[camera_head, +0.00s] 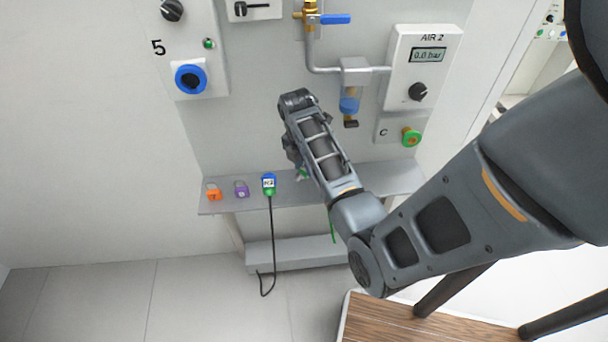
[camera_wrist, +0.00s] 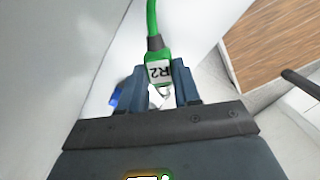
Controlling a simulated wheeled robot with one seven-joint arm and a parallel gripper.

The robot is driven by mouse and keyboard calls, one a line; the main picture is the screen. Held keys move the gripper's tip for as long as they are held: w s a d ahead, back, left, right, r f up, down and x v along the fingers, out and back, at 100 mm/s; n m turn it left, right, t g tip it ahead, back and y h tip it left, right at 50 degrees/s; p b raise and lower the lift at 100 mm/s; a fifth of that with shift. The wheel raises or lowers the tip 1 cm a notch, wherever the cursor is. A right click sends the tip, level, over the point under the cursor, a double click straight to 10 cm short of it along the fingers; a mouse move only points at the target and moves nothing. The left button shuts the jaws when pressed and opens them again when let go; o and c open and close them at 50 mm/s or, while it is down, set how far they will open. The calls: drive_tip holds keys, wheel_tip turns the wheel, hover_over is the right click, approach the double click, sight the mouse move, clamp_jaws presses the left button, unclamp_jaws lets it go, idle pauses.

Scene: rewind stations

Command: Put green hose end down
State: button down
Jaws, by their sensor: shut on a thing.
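The green hose end (camera_wrist: 158,70) has a white label that seems to read R2, seen upside down in the wrist view. Its green hose runs up from a dark collar to the top edge there. My gripper (camera_wrist: 158,88) is shut on the hose end, with one finger on each side of it. In the head view my gripper is mostly hidden behind my arm, over the grey shelf (camera_head: 385,178). A bit of the hose end (camera_head: 303,174) shows there, and the hose hangs below the shelf. I cannot tell whether the hose end touches the shelf.
An orange padlock (camera_head: 214,193), a purple padlock (camera_head: 241,189) and a blue-green plug (camera_head: 268,184) with a black cable stand on the shelf's left. The right part of the shelf looks clear. Above are a blue-handled valve (camera_head: 335,19), a filter bowl (camera_head: 349,100) and the green-orange port C (camera_head: 411,137).

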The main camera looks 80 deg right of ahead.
sight(303, 169)
wheel_tip(303, 169, down, 4)
drive_tip(key=shift+f, duration=0.2)
drive_tip(key=shift+w+d+f, duration=0.1)
drive_tip(key=shift+d+f, duration=0.1)
drive_tip(key=shift+f, duration=0.05)
drive_tip(key=shift+f, duration=0.1)
drive_tip(key=c, duration=0.8)
unclamp_jaws()
